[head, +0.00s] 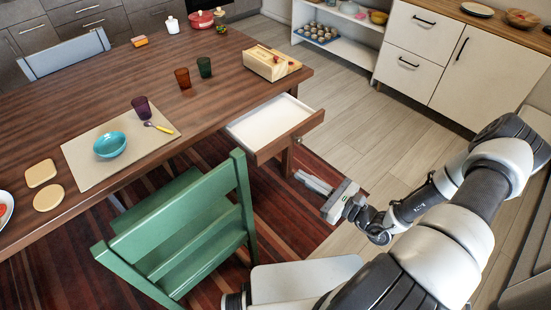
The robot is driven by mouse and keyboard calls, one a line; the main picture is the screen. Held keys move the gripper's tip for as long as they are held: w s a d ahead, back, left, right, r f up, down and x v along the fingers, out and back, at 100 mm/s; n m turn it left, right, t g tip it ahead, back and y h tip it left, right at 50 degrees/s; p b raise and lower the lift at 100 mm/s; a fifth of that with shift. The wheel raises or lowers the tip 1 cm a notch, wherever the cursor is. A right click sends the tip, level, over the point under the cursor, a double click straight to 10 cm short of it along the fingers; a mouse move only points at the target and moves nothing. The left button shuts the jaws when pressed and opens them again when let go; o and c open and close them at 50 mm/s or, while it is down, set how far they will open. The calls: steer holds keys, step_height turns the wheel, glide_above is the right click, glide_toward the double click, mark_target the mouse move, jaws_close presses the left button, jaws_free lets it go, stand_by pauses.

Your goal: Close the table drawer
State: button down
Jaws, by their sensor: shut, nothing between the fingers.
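The wooden dining table (95,105) fills the left and middle of the head view. Its drawer (262,125) is pulled out at the table's right end, with a pale, empty-looking inside.
A green chair (190,232) stands left of my gripper, close to the drawer. On the tabletop are a wooden box (266,64), cups and a placemat (90,165) with a blue bowl. White cabinets (420,50) stand behind. Open floor (380,125) lies right of the drawer.

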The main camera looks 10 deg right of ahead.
step_height(320, 180, down, 2)
steer(key=f+m+t+h, duration=0.1)
steer(key=m+t+h, duration=0.1)
steer(key=b, duration=0.2)
glide_toward(269, 151)
steer(key=x, duration=0.6)
steer(key=shift+w+a, duration=0.1)
steer(key=shift+w, duration=0.1)
